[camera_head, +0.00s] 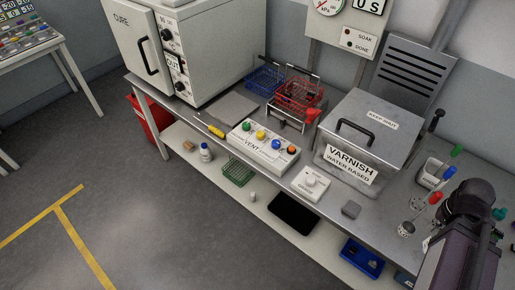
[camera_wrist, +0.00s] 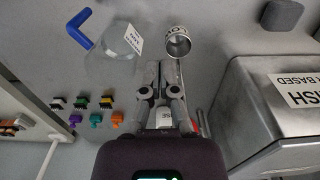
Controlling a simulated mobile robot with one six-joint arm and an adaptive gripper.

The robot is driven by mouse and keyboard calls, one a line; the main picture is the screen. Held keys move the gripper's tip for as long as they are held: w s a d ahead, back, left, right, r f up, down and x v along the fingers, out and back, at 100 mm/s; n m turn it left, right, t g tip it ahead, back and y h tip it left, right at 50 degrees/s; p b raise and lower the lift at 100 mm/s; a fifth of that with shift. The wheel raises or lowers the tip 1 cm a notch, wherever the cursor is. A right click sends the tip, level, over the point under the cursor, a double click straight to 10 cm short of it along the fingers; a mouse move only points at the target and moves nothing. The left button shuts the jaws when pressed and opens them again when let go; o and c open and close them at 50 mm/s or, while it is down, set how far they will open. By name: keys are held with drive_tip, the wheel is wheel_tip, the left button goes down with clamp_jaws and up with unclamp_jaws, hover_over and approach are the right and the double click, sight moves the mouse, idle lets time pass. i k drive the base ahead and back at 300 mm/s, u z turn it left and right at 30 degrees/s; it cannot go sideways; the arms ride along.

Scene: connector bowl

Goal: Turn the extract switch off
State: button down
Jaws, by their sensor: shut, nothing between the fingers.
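A small white box with a round pale knob (camera_head: 311,183) stands on the bench in front of the varnish tank. Its printed label is too small to read, so I cannot confirm that it is the extract switch or how it is set. My gripper (camera_wrist: 160,75) shows in the wrist view with its two grey fingers together and nothing between them. In the head view my arm is at the lower right, and the fingertips are not clearly visible. The white box is not clearly identifiable in the wrist view.
The metal varnish tank (camera_head: 368,133) stands behind the white box. A white VENT panel (camera_head: 263,143) with coloured buttons is to its left. A red wire basket (camera_head: 297,92) is behind the panel. The wrist view shows a clear bottle (camera_wrist: 112,48) and metal cup (camera_wrist: 176,42).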

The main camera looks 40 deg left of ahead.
sight(276, 144)
drive_tip(key=u, duration=1.45)
drive_tip(key=k, duration=0.95)
drive_tip(key=i, duration=0.9)
drive_tip(key=u, duration=0.05)
